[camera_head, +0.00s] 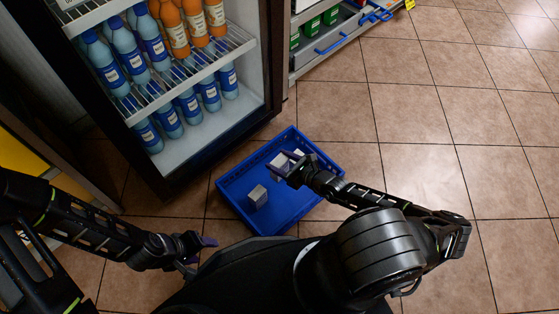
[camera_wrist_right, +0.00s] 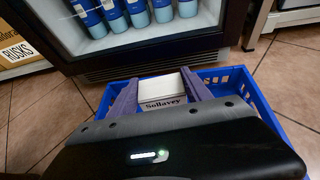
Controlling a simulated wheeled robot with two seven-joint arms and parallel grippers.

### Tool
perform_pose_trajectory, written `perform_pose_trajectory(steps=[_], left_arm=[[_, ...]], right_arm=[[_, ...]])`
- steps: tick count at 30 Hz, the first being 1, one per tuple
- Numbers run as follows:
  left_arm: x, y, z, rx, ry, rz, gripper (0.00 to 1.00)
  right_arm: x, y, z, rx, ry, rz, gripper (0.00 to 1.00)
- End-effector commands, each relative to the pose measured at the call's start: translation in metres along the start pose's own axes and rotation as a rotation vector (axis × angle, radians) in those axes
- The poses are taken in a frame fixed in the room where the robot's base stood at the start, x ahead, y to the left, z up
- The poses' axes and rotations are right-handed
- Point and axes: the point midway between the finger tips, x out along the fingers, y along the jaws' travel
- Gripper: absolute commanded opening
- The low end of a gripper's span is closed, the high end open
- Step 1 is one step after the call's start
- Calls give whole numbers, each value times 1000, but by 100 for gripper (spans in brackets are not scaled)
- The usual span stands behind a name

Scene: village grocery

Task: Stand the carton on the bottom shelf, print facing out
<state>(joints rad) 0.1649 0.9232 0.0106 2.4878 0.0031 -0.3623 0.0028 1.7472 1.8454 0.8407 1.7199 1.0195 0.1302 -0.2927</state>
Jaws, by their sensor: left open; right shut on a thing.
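The white carton (camera_wrist_right: 165,103) sits between the purple fingers of my right gripper (camera_wrist_right: 160,82), which is shut on it. Its dark print "Sollavey" faces the wrist camera. In the head view my right gripper (camera_head: 284,165) is over the blue crate (camera_head: 234,181), and the carton (camera_head: 277,160) is partly hidden by the fingers. I cannot tell whether it touches the crate. The drinks cooler's bottom shelf (camera_head: 216,129) holds blue bottles, with a bare strip along the front. My left gripper (camera_head: 199,254) is open and empty, low near my base.
A grey box (camera_head: 258,196) lies in the crate's near part. The crate stands on the tiled floor close to the cooler's dark frame (camera_head: 195,178). Higher cooler racks hold blue and orange bottles (camera_head: 172,28). Another shelf unit (camera_head: 325,50) is behind. Open floor (camera_head: 430,120) lies to the right.

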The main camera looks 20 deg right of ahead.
Motion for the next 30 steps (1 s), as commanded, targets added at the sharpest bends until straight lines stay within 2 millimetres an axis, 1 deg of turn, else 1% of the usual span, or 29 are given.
perform_pose_trajectory(steps=[12, 14, 17, 20, 23, 26, 27, 29, 30], left_arm=[[0, 0, 0, 0, 0, 0, 58], [0, 0, 0, 0, 0, 0, 58], [0, 0, 0, 0, 0, 0, 58], [0, 0, 0, 0, 0, 0, 58], [0, 0, 0, 0, 0, 0, 58], [0, 0, 0, 0, 0, 0, 58], [0, 0, 0, 0, 0, 0, 58], [0, 0, 0, 0, 0, 0, 58], [0, 0, 0, 0, 0, 0, 58]], right_arm=[[0, 0, 1, 0, -2, 0, 3], [0, -2, 4, 0, -2, -1, 3], [0, -10, 14, -1, -3, -3, 3], [0, -24, 35, -2, -5, -8, 3], [-1, -42, 69, -2, -6, -13, 3], [-4, -61, 116, -3, -7, -18, 3], [-5, -67, 138, -2, -7, -20, 3], [-8, -75, 173, -3, -7, -23, 3], [-11, -78, 197, -2, -7, -25, 3]])
